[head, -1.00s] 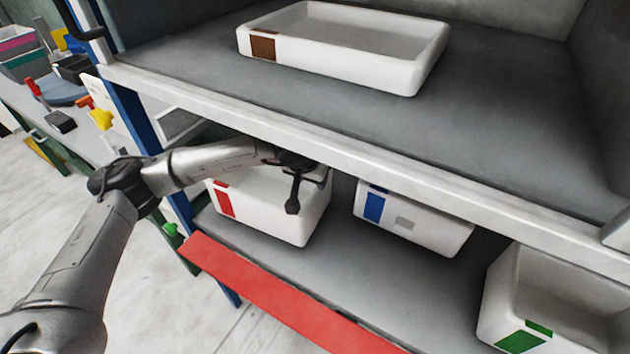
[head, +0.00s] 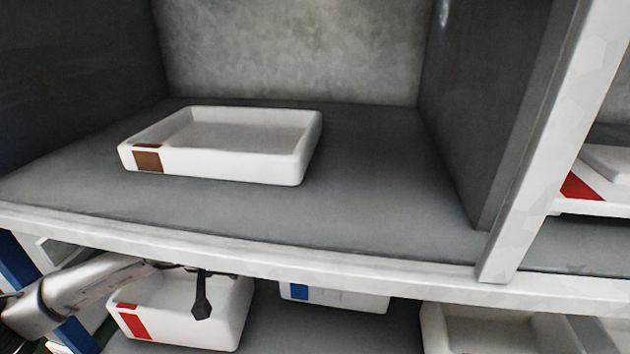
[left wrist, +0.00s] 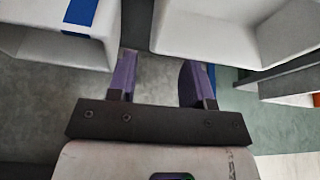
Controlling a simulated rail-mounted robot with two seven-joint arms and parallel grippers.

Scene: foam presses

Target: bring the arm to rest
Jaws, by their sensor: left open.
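My left arm (head: 82,288) comes in from the left below the upper shelf's front edge. Its gripper (head: 201,300) is in front of the white bin with the red label (head: 180,318) on the lower shelf. In the left wrist view the gripper (left wrist: 160,82) is open, its two purple-faced fingers apart with only grey surface between them. A white bin with a blue label (left wrist: 55,45) is at the upper left there, and another white bin (left wrist: 205,35) is at the upper right. My right gripper is out of view.
A shallow white tray with a brown label (head: 225,165) stands on the upper grey shelf (head: 390,215). Below are a blue-labelled bin (head: 340,298) and another white bin (head: 460,335). The shelf's pale front edge (head: 300,262) runs just above my arm. A pale post (head: 535,140) stands right.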

